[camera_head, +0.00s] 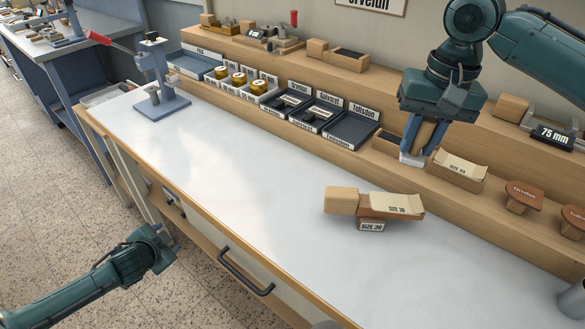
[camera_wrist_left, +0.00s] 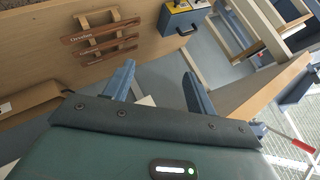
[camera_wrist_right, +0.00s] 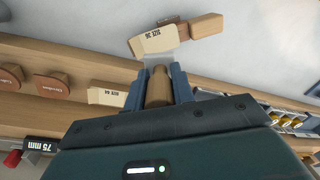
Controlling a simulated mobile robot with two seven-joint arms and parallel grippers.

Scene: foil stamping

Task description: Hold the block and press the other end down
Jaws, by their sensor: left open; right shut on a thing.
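A light wooden block (camera_head: 342,200) lies on the white worktop with a beige piece marked SIZE 36 (camera_head: 395,206) at its right end. In the right wrist view the block (camera_wrist_right: 206,25) and the beige piece (camera_wrist_right: 153,41) show beyond the fingers. My right gripper (camera_head: 418,150) is shut on a wooden-handled tool (camera_wrist_right: 157,90) with a pale flat end, above the shelf edge behind the block and apart from it. My left gripper (camera_head: 170,238) is open and empty, low in front of the bench, far from the block.
A low shelf at the back holds black labelled trays (camera_head: 352,129), gold foil rolls (camera_head: 238,79) and a SIZE 44 box (camera_head: 458,171). Brown stamps (camera_head: 523,197) stand at right. A red-handled press (camera_head: 160,100) stands at far left. The worktop's middle (camera_head: 235,165) is clear.

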